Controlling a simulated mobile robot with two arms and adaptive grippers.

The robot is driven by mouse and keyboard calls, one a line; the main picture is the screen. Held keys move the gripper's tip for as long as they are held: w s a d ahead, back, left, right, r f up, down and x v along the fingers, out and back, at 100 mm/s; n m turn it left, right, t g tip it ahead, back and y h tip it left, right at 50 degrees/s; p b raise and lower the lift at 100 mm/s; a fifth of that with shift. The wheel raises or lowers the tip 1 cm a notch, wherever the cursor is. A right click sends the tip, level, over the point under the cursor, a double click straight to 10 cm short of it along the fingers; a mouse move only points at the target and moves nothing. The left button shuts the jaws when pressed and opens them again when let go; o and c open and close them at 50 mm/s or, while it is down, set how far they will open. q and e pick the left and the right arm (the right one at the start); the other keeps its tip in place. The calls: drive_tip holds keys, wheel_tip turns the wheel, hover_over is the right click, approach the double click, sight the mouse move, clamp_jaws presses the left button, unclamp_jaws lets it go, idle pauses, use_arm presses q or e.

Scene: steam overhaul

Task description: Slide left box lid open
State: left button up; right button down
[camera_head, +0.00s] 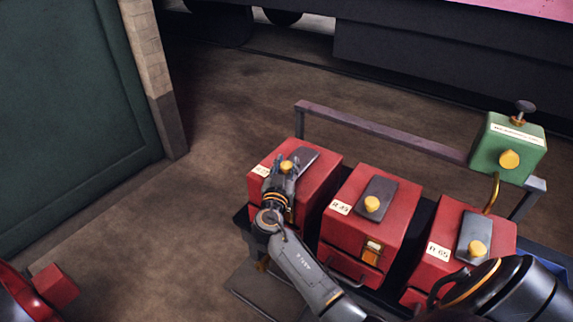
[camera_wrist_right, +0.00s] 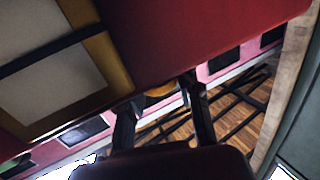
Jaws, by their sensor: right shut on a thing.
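The left red box (camera_head: 322,172) stands at the left end of a row of three. Its dark lid plate (camera_head: 304,158) lies on the sloping top, with a yellow knob (camera_head: 288,165). My right gripper (camera_head: 284,172) is shut on this knob and hides part of the lid and box front. In the right wrist view, my right gripper's fingers (camera_wrist_right: 160,108) are on both sides of a yellowish piece (camera_wrist_right: 160,91) beside the red box wall (camera_wrist_right: 190,40). How far the lid is open cannot be told. My left gripper is not in view.
The middle red box (camera_head: 345,235) and right red box (camera_head: 443,235) stand close by, with similar knobbed lids. A rail (camera_head: 385,132) runs behind them to a green box (camera_head: 507,148). A green wall (camera_head: 70,110) stands left. Floor between wall and boxes is clear.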

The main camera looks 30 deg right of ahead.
drive_tip(key=shift+s+a+f, duration=0.1)
drive_tip(key=shift+a+f, duration=0.05)
drive_tip(key=shift+a, duration=0.1)
drive_tip(key=a+b, duration=0.1)
drive_tip(key=s+a+b, duration=0.1)
drive_tip(key=a+b, duration=0.1)
drive_tip(key=s+a+b, duration=0.1)
drive_tip(key=a, duration=0.1)
drive_tip(key=shift+f, duration=0.15)
drive_tip(key=shift+s+a+b, duration=0.2)
drive_tip(key=shift+a+b, duration=0.15)
drive_tip(key=shift+b, duration=0.1)
drive_tip(key=shift+a, duration=0.1)
drive_tip(key=c, duration=1.3)
unclamp_jaws()
drive_tip(key=o, duration=0.4)
drive_tip(key=shift+s, duration=0.1)
drive_tip(key=shift+a+r, duration=0.1)
drive_tip(key=shift+r, duration=0.2)
